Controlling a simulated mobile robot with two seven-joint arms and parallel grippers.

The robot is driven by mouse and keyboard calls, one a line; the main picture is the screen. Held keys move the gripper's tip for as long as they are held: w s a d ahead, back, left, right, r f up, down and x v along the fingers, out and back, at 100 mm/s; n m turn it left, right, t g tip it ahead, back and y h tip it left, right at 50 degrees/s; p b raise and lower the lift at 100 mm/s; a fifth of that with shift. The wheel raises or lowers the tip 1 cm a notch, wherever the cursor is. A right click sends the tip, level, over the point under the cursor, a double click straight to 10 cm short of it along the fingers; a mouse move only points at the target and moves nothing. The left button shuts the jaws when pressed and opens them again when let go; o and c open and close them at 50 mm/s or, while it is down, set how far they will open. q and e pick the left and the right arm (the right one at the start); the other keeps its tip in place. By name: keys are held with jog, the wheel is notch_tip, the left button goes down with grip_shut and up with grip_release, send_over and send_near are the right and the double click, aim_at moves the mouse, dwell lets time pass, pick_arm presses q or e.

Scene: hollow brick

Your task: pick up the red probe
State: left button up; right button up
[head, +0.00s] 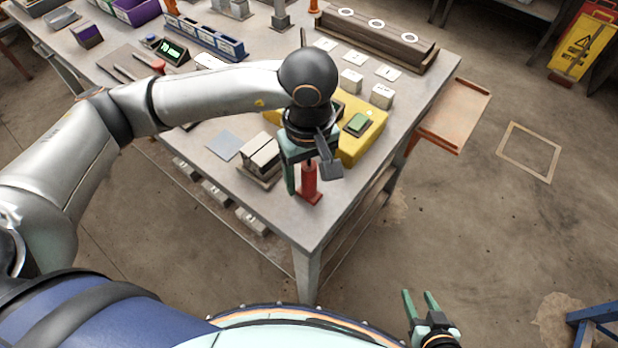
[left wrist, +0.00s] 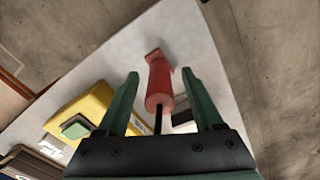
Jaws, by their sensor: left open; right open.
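The red probe (head: 309,184) stands upright near the front corner of the table, on a small red foot. My left gripper (head: 301,178) is over it, pointing down, with its green fingers open. In the left wrist view the red probe (left wrist: 159,84) lies between the two open fingers of my left gripper (left wrist: 161,88), apart from both; its dark tip points toward the palm. My right gripper (head: 422,300) is open and empty, low in the head view, away from the table over the floor.
A yellow block (head: 366,141) with a green top patch sits just behind the probe. A small brown-and-white block (head: 262,160) stands left of it. White cubes (head: 382,96), a dark brick with round holes (head: 376,38) and several bins stand further back. The table corner (head: 312,240) is bare.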

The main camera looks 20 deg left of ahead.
pick_arm(q)
jog(key=shift+f, duration=0.85)
jog(key=shift+c, duration=0.2)
grip_shut()
